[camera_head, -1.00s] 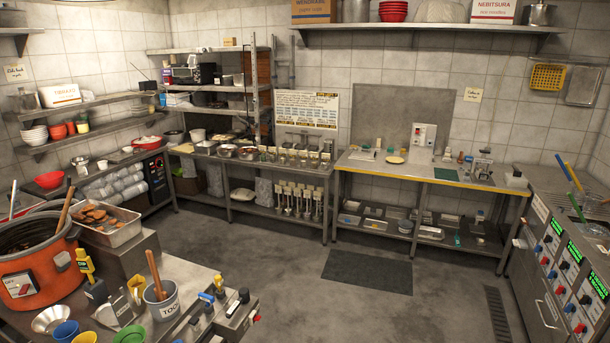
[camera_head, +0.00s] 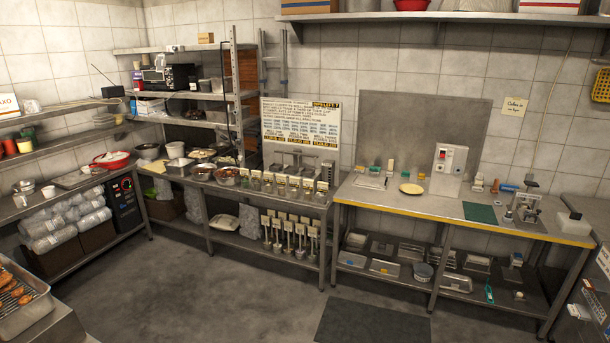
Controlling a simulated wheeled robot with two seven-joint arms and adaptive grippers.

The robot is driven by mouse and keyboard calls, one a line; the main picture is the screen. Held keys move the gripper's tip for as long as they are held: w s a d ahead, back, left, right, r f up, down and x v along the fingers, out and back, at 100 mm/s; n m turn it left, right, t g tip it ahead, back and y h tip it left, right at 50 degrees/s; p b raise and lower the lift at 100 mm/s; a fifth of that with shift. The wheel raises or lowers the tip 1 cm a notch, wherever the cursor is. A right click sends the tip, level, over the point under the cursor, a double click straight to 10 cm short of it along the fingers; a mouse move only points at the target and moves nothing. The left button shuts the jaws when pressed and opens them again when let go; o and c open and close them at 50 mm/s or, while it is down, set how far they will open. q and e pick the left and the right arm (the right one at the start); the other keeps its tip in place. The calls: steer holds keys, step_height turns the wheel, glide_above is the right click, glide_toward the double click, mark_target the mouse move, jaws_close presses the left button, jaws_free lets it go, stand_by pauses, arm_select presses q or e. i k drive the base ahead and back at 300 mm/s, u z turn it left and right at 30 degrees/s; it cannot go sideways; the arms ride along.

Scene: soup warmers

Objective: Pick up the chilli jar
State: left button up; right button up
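I cannot make out a chilli jar for certain. A row of small containers with pale label cards (camera_head: 282,186) stands along the front of the middle steel counter (camera_head: 245,197), and their labels are too small to read. Several small jars or bottles (camera_head: 391,166) stand at the back of the right-hand worktable (camera_head: 400,202); I cannot tell what they hold. Neither of my grippers is in view.
Open grey floor (camera_head: 220,290) lies before the counters, with a dark mat (camera_head: 372,326) at the front. A tray of food (camera_head: 18,290) stands on a near counter at lower left. A steel unit edges in at lower right.

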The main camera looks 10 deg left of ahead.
mark_target(94, 169)
steer(key=i, duration=2.05)
steer(key=u, duration=1.25)
steer(key=i, duration=2)
steer(key=u, duration=1.6)
steer(key=i, duration=3.25)
steer(key=z, duration=1.6)
